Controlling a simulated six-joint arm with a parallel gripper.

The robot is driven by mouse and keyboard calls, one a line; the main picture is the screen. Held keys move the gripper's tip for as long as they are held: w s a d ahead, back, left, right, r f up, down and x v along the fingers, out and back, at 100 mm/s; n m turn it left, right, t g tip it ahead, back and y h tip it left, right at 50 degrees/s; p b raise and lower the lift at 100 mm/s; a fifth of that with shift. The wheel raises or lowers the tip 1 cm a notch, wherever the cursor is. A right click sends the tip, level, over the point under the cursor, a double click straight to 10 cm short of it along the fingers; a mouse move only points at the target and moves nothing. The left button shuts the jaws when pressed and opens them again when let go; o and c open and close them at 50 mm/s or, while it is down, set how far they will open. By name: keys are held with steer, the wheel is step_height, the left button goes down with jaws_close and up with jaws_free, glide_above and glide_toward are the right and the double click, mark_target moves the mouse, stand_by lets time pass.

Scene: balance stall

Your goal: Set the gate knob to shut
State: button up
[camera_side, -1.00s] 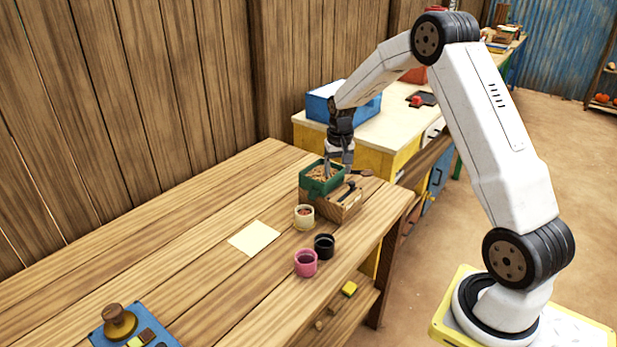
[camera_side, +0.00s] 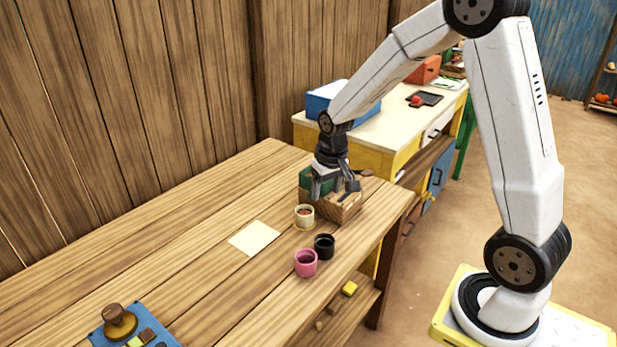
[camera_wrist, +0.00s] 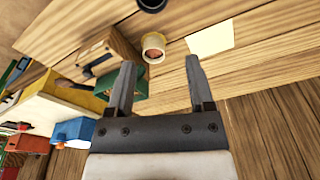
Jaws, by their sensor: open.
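A wooden box (camera_side: 345,208) with a green hopper (camera_side: 307,178) stands near the far end of the table. In the wrist view the box (camera_wrist: 118,45) and green hopper (camera_wrist: 133,82) lie left of and behind the left finger. A dark lever-like part, which looks like the gate knob (camera_wrist: 102,60), lies on the box. In the side view my gripper partly hides this part and the hopper. My gripper (camera_side: 334,191) is open and empty in front of the box; the wrist view shows its fingers (camera_wrist: 160,63) wide apart. The knob's setting cannot be read.
A cream cup (camera_side: 304,217) stands close in front of the box, with a black cup (camera_side: 324,246) and a pink cup (camera_side: 306,264) nearer. A pale paper square (camera_side: 254,238) lies left of them. A blue tray (camera_side: 157,333) is at the front. The table's left side is clear.

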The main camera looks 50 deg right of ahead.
steer(key=shift+n, duration=0.7)
steer(key=shift+s+a+r, duration=0.1)
steer(key=shift+s+a, duration=0.8)
steer(key=shift+a, duration=0.15)
steer(key=shift+s+a+r, duration=0.1)
steer(key=shift+s+a, duration=0.75)
steer(key=shift+a, duration=0.2)
steer(key=s+a+n+t, duration=0.1)
steer(key=s+a+n, duration=0.1)
steer(key=s+a, duration=0.4)
steer(key=shift+s+f+n, duration=0.2)
steer(key=shift+s+n, duration=0.2)
steer(key=shift+s, duration=0.8)
